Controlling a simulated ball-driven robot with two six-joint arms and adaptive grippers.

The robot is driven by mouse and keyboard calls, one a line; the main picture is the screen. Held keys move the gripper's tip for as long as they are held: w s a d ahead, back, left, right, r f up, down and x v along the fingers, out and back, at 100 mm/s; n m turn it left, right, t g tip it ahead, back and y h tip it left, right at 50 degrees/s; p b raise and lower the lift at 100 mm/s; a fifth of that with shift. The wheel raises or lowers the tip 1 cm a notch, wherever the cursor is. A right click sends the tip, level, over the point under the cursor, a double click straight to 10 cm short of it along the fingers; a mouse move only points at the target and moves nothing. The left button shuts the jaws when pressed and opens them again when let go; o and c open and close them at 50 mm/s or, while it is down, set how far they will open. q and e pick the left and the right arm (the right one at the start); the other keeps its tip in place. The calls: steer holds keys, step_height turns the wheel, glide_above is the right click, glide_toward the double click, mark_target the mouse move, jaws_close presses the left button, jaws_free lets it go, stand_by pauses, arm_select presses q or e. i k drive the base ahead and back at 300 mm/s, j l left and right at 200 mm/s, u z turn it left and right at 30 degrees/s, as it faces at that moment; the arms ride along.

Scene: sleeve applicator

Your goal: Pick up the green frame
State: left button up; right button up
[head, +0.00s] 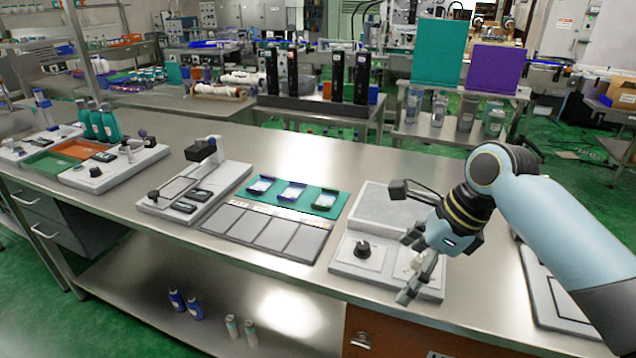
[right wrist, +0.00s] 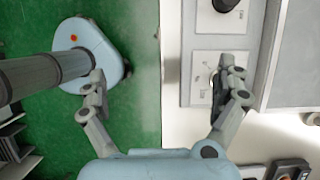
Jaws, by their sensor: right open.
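Three small frames with pale centres sit in a row on a teal-green mat (head: 310,196) in the middle of the workbench. The left frame (head: 261,185) looks green. The middle frame (head: 291,191) is blue-purple, and the right frame (head: 325,199) is too small to colour surely. My right gripper (head: 412,266) is open and empty, over the front of a white device with a black knob, to the right of the frames and apart from them. In the right wrist view its fingers (right wrist: 160,78) are spread wide at the bench edge. My left gripper does not show.
Grey panels (head: 265,230) lie in front of the mat. The white device (head: 385,215) stands to its right, and another device with a raised arm (head: 195,185) to its left. Bottles (head: 100,122) and trays stand farther left. The bench behind the mat is clear.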

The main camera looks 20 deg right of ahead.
mark_target(326, 200)
steer(key=i, duration=1.1)
